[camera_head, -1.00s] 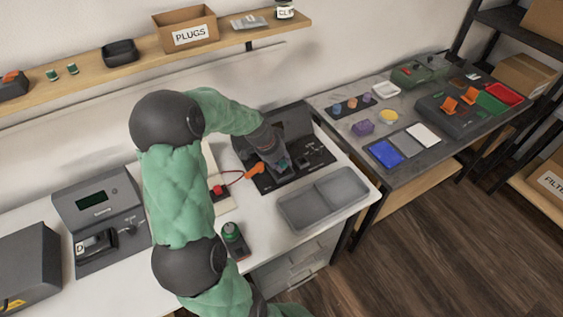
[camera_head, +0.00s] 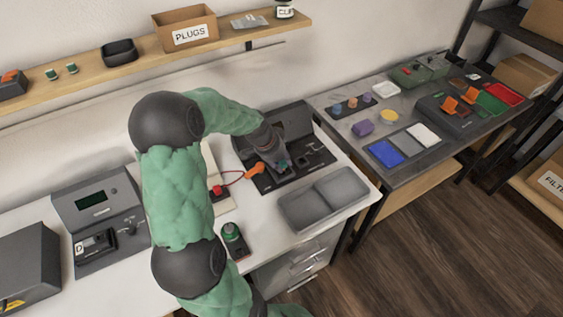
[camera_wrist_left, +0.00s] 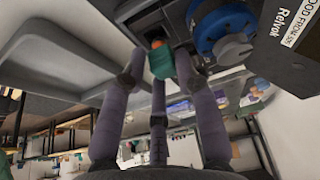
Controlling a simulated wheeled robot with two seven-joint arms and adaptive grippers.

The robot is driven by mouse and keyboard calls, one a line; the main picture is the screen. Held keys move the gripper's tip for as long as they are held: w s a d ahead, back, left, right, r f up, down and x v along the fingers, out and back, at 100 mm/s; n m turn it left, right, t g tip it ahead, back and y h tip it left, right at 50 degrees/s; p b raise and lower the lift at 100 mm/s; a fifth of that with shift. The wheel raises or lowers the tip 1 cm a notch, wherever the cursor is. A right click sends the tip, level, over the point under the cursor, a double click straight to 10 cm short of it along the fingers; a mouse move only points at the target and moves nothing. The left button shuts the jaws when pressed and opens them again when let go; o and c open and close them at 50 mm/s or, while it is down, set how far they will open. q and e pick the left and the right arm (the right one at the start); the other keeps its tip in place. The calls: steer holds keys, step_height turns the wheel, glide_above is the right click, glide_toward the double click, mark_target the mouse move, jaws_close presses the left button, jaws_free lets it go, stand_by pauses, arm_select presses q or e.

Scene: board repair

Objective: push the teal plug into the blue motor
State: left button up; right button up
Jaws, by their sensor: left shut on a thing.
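The teal plug (camera_wrist_left: 161,62) is between the fingers of my left gripper (camera_wrist_left: 160,75), which is shut on it in the left wrist view. An orange round part (camera_wrist_left: 157,43) shows just beyond the plug. The blue motor (camera_wrist_left: 222,24) is up and to the right of the plug in that view, apart from it. In the head view my left gripper (camera_head: 282,165) is low over the dark repair station (camera_head: 277,184). There the plug is tiny and the motor cannot be made out behind the hand. My right gripper is not in view.
A grey two-part tray (camera_head: 297,222) lies in front of the station. An orange clip (camera_head: 254,170) on a red wire is left of the hand. A green-topped device (camera_head: 232,236) stands at the bench front. A side table (camera_head: 395,182) holds several coloured trays and parts.

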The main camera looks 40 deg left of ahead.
arm_select(q)
steer(key=shift+f+b, duration=1)
steer(key=shift+b, duration=0.1)
stand_by(1.6)
steer(key=o, duration=1.1)
steer(key=shift+o, duration=0.6)
steer(key=shift+r, duration=0.1)
steer(key=shift+a+r, duration=0.15)
steer(key=shift+r, duration=0.2)
steer(key=shift+r+p, duration=0.9)
steer(key=shift+r, duration=0.25)
steer(key=shift+r, duration=0.1)
